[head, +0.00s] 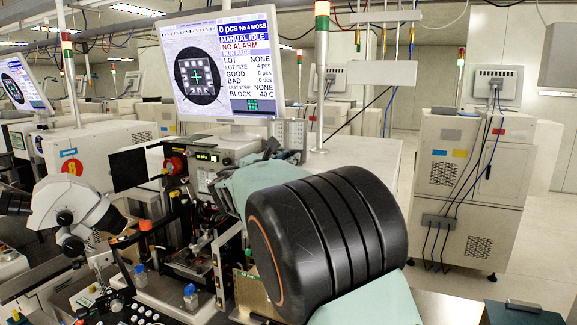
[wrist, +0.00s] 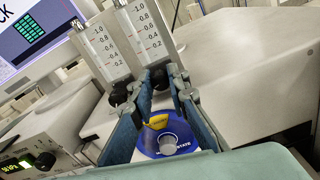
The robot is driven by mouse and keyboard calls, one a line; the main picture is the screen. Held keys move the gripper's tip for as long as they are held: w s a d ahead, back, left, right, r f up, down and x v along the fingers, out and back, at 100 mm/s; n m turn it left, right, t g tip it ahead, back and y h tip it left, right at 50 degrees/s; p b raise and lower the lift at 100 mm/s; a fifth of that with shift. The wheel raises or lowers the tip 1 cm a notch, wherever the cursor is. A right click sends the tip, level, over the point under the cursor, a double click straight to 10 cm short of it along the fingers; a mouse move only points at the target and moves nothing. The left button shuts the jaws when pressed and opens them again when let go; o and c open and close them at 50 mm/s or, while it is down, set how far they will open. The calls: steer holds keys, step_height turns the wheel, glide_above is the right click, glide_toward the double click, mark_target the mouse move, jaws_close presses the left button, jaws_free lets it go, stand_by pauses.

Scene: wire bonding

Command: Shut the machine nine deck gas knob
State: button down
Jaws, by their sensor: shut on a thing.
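In the wrist view, two clear flow meters with red scales stand side by side, each with a black knob at its foot. My gripper (wrist: 162,82) has its two blue-grey fingers closed around the black knob (wrist: 159,77) of the right flow meter (wrist: 143,32). The left flow meter (wrist: 102,50) has its own black knob (wrist: 118,93), outside the left finger. How far the held knob is turned cannot be told. In the head view, the flow meters (head: 290,133) show small beside the monitor, and my arm largely hides my gripper.
A blue disc (wrist: 185,135) with a yellow part and a silver centre shows between my fingers. A monitor (head: 222,75) reads "MANUAL IDLE, NO ALARM". A microscope (head: 80,205) and bonding parts stand left.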

steer(key=shift+m+b, duration=0.7)
steer(key=shift+m, duration=0.1)
steer(key=c, duration=1.8)
jaws_free()
steer(key=shift+c, duration=0.2)
steer(key=v, duration=1.2)
steer(key=shift+f, duration=0.1)
